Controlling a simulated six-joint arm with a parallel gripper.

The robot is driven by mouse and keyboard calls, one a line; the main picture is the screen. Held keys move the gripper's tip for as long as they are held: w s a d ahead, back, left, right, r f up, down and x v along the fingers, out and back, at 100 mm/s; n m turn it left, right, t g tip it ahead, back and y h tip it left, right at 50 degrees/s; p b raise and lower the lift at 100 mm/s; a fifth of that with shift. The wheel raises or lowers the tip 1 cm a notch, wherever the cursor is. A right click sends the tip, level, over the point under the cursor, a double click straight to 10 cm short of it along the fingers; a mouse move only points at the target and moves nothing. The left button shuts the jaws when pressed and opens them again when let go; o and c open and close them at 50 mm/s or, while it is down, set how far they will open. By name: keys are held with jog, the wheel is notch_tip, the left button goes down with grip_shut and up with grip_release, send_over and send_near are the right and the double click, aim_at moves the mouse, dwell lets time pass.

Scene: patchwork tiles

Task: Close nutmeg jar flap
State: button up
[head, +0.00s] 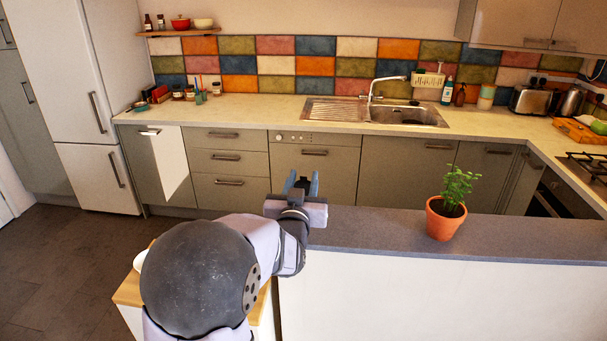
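My gripper (301,184) is near the middle of the head view, above the grey-topped half wall. Its two blue fingers point away from me with a gap between them, so it is open, and nothing shows between them. Small jars (183,92) with dark lids stand on the left of the back counter, far from my gripper. Small bottles (154,22) stand on the wall shelf at upper left. I cannot tell which of these, if any, is the nutmeg jar. No jar flap can be made out at this size.
A cabinet door (172,163) at left stands open with its pale inner side showing. A potted plant (447,203) stands on the half wall's grey top (370,228), right of my gripper. The sink (405,115) is at the back. The counter (255,108) left of it is clear.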

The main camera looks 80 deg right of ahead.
jog(key=shift+d, duration=0.45)
jog(key=shift+c, duration=0.4)
grip_shut()
jog(key=shift+f, duration=0.1)
jog(key=shift+p, duration=0.45)
